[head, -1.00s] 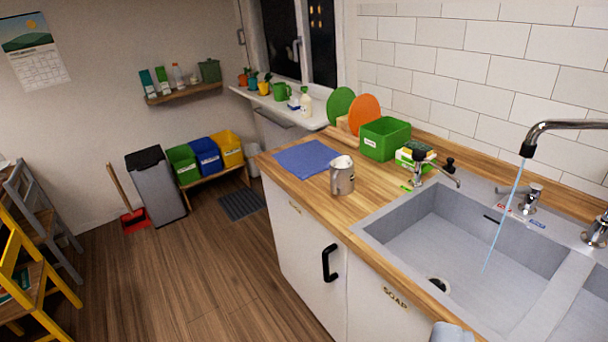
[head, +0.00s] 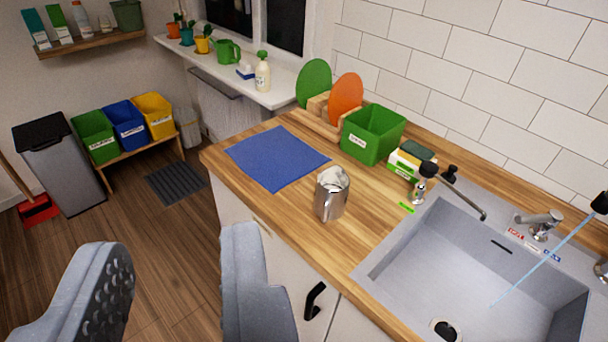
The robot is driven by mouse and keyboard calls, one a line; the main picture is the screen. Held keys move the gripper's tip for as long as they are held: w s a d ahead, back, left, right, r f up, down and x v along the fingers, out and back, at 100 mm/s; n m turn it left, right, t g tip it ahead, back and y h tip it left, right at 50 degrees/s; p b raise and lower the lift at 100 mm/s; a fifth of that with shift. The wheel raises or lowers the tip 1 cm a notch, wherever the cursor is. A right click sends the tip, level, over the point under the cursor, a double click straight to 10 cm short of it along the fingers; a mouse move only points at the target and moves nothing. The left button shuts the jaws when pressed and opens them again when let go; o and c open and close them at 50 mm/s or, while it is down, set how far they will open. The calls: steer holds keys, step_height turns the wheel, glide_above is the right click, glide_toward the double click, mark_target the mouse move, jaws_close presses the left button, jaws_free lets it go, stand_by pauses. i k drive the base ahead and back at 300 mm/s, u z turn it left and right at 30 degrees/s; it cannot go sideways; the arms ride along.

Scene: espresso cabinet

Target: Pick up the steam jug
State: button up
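The steam jug (head: 331,196) is a shiny metal jug standing upright on the wooden counter (head: 383,187), between the blue cloth and the sink. Something whitish shows at its mouth. My gripper (head: 178,285) is at the bottom left of the view, its two grey fingers wide apart with nothing between them. It is to the left of the jug and apart from it.
A blue cloth (head: 277,158) lies left of the jug. Behind it stand a green box (head: 372,134), green and orange plates (head: 346,100) in a rack, and a sponge pack (head: 411,160). The sink (head: 455,270) with running water is right. A cabinet handle (head: 314,300) juts out below.

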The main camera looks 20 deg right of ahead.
mark_target(332, 184)
steer(key=z, duration=0.3)
steer(key=i, duration=0.95)
steer(key=z, duration=0.55)
